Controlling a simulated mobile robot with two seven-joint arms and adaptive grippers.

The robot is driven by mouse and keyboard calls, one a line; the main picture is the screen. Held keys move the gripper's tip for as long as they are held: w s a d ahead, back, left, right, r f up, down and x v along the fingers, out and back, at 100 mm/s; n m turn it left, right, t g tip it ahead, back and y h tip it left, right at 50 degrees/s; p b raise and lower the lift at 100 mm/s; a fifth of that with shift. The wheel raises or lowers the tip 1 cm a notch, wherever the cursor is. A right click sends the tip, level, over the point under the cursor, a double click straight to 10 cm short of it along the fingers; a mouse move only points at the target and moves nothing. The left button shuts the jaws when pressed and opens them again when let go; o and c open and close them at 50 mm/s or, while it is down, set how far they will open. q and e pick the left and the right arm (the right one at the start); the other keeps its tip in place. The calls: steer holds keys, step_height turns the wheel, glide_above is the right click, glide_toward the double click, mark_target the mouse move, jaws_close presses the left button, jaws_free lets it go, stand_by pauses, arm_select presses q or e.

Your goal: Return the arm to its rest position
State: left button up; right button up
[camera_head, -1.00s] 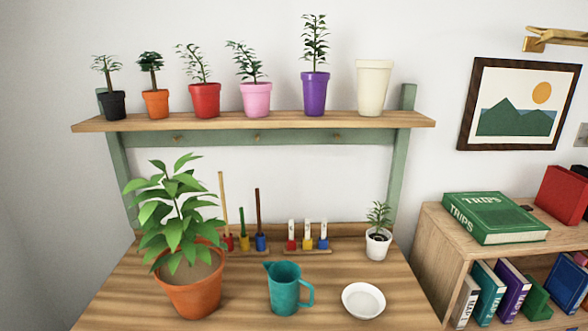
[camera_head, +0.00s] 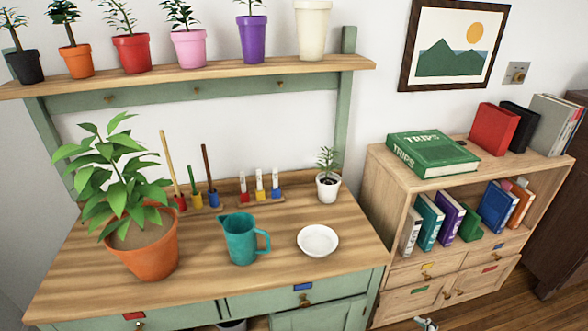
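No arm reaches over the workbench. A small grey-white tip at the bottom edge, right of centre, looks like part of my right gripper (camera_head: 425,323). It is mostly cut off by the frame, and its fingers cannot be made out. A similar small pale piece at the bottom left, by the red drawer label, may be my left gripper (camera_head: 140,326) or a drawer knob; I cannot tell which. Nothing is seen held.
The wooden workbench (camera_head: 205,262) holds a large potted plant (camera_head: 148,250), a teal jug (camera_head: 240,240), a white dish (camera_head: 318,240) and a small white-potted plant (camera_head: 328,187). A shelf (camera_head: 200,80) of pots is above. A bookcase (camera_head: 378,190) stands at right.

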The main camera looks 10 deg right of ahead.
steer(key=a+f+m+t+y, duration=0.2)
steer(key=a+f+y, duration=0.3)
steer(key=a+f, duration=0.3)
steer(key=shift+s+a+f+m+t, duration=0.3)
steer(key=shift+a+f+t, duration=0.1)
steer(key=shift+a, duration=1)
